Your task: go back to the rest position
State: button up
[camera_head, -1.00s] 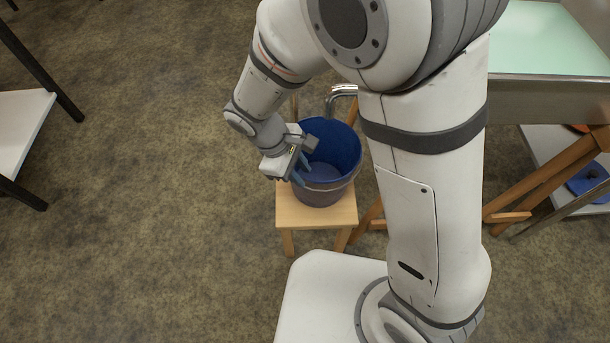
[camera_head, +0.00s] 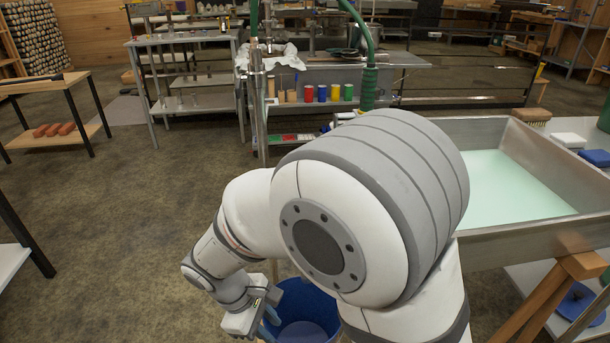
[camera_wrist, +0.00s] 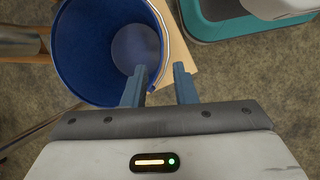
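My gripper (camera_head: 268,316) is at the left rim of a blue bucket (camera_head: 305,305) in the head view, with the bucket cut off by the lower edge. In the wrist view my gripper (camera_wrist: 158,82) has its two blue-grey fingers apart, with nothing seen clamped between them. The left finger overlaps the bucket (camera_wrist: 85,60) and the right one lies outside its rim. The bucket's thin wire handle shows near the fingers; I cannot tell whether they touch the rim. The bucket looks empty inside.
The bucket stands on a wooden stool (camera_wrist: 182,60). A metal pan (camera_head: 540,240) with pale green liquid is to the right. A shelf table (camera_head: 50,95) stands at far left. Open floor (camera_head: 120,230) lies left of my arm. A bench with coloured jars (camera_head: 335,92) is behind.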

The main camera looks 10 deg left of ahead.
jog(key=d+r+m+y+p, duration=0.1)
jog(key=d+r+m+p, duration=0.4)
jog(key=r, duration=0.8)
jog(key=d+r+m+t+y+p, duration=0.1)
jog(key=d+r+m+p, duration=0.4)
jog(key=d+r+p, duration=0.7)
jog(key=s+d+r+m+t+y+p, duration=0.1)
jog(key=d+r+m+p, duration=0.5)
jog(key=r, duration=0.9)
jog(key=d+y+p, duration=0.1)
jog(key=d+p, duration=0.2)
jog(key=shift+d+y, duration=0.35)
jog(key=shift+y, duration=0.05)
